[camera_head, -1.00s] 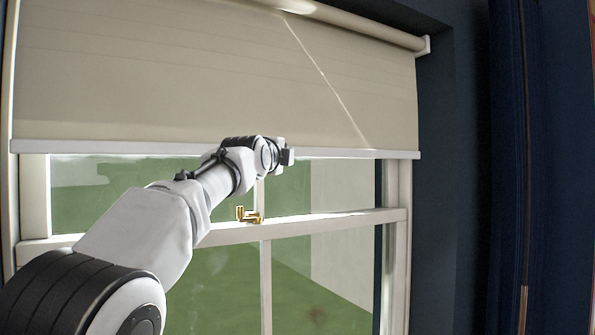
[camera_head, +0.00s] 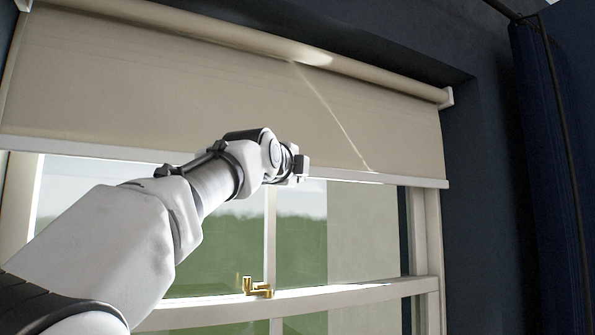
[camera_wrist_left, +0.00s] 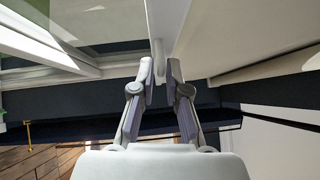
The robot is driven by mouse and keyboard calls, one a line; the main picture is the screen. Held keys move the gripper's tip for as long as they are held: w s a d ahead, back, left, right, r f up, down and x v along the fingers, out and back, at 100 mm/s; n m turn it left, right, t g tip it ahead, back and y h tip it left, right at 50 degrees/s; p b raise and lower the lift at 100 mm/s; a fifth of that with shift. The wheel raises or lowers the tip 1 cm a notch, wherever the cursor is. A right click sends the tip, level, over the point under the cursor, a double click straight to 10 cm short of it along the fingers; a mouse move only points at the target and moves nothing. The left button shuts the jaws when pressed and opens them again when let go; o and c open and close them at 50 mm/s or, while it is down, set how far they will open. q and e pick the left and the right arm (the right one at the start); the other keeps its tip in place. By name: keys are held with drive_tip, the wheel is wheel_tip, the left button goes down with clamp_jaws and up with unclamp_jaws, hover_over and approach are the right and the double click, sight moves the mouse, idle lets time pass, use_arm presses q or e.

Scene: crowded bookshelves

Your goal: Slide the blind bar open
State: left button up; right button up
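The beige roller blind (camera_head: 230,95) hangs partway down the window, with a pale blind bar (camera_head: 385,178) along its lower edge. My left gripper (camera_head: 300,168) is at the bar, near the middle of its length. In the left wrist view, the left gripper (camera_wrist_left: 161,75) has its two fingers close together on either side of the bar (camera_wrist_left: 160,40), which runs between the fingertips. It appears shut on the bar. My left arm hides part of the bar and blind in the head view. My right gripper is not in view.
Below the bar is the window glass with a white sash rail (camera_head: 350,294) and a brass latch (camera_head: 256,288). The blind's roller (camera_head: 300,52) runs along the top. A dark blue curtain (camera_head: 560,150) hangs at the right.

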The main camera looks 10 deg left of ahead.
use_arm(q)
drive_tip(key=shift+o, duration=0.4)
drive_tip(key=shift+w+f, duration=0.1)
drive_tip(key=shift+w, duration=0.25)
drive_tip(key=v, duration=0.7)
drive_tip(key=shift+s+a, duration=0.1)
drive_tip(key=shift+s, duration=0.1)
